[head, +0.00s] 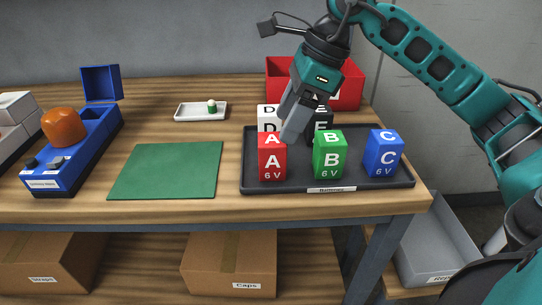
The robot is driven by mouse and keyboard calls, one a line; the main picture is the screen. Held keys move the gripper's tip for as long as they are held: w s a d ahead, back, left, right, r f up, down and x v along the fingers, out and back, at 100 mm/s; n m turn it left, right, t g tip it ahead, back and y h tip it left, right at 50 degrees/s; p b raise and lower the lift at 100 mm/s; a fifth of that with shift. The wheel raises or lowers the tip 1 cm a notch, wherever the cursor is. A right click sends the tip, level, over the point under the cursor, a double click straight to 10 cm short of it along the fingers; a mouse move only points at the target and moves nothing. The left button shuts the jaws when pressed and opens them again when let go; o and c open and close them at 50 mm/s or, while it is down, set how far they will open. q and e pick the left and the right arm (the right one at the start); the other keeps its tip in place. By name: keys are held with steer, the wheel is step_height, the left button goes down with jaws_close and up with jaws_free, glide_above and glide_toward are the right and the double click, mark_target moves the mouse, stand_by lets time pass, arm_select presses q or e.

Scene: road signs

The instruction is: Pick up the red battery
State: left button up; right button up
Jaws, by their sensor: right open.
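The red battery (271,165), marked A and 6 V, stands upright at the front left of the black battery tray (300,185). My right gripper (292,122) reaches down from the upper right, with its grey fingers open at the red battery's upper right edge. I cannot tell whether they touch it or whether a finger is behind it. The green B battery (329,158) and blue C battery (383,155) stand to the right in the front row. A white D battery (268,112) and black E battery (321,120) stand behind, partly hidden. My left gripper is out of view.
A red bin (350,95) stands behind the tray. A green mat (170,170) lies empty to the left. A blue device (75,160) with an orange dome stands at far left. A grey bin (430,235) is below right.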

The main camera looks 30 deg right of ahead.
mark_target(268, 157)
steer(key=x, duration=0.4)
steer(key=shift+a+f, duration=0.15)
steer(key=shift+f, duration=0.15)
steer(key=b+x, duration=0.1)
steer(key=x, duration=0.4)
steer(key=shift+f, duration=0.1)
steer(key=c, duration=1.1)
steer(key=shift+w+r, duration=0.1)
steer(key=shift+r, duration=0.1)
